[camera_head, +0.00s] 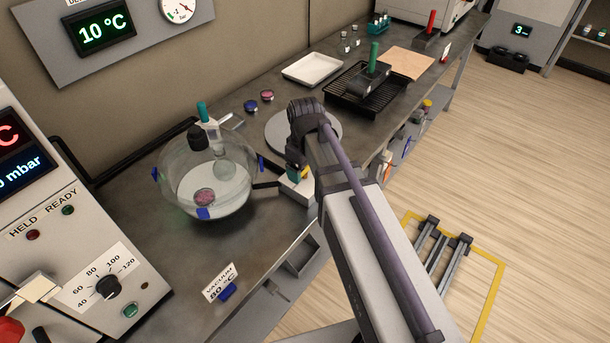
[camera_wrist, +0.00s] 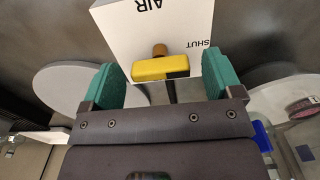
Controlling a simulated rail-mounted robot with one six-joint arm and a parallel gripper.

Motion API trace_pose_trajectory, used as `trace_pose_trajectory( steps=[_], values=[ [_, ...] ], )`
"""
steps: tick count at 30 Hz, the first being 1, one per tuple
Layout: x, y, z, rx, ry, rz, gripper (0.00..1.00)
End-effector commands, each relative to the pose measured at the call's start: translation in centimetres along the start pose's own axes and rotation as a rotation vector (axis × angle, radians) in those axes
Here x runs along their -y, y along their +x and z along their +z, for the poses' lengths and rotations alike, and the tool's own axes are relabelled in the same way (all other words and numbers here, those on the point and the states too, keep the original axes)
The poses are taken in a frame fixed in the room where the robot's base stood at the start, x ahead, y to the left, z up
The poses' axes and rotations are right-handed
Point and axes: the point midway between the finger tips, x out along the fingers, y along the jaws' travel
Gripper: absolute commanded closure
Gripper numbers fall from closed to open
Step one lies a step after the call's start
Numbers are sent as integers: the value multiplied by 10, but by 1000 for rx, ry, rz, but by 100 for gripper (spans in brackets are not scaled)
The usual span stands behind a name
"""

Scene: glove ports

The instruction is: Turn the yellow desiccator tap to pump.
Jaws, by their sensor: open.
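The yellow tap (camera_wrist: 165,68) is a bar-shaped handle on a short brass stem, in front of a white block (camera_wrist: 130,30). The words AIR and SHUT show on the block; no PUMP mark is visible. My gripper (camera_wrist: 163,78) is open, its green fingers on either side of the handle, with a gap at each side. In the head view the white block (camera_head: 297,194) stands beside the glass desiccator (camera_head: 175,185). My gripper (camera_head: 297,171) is at the block, and my arm hides part of it. I cannot tell which mark the handle points to.
A dark tube (camera_head: 266,185) runs between desiccator and block. A round grey plate (camera_head: 277,135) lies behind my wrist. A VACUUM sign (camera_head: 219,283) stands at the bench's front left. A black tray (camera_head: 345,98) and a white tray (camera_head: 312,68) are farther back.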

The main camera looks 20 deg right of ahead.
Motion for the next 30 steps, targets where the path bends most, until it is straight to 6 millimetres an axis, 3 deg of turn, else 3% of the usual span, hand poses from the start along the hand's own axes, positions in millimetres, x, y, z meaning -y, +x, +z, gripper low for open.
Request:
trace_pose_trajectory(
  steps=[6, 21, 30],
  values=[
    [0, -2, 0, 0, 0, 0, 17],
    [0, -2, 0, 0, 0, 0, 64],
    [0, -2, 0, 0, 31, 0, 64]
  ],
)
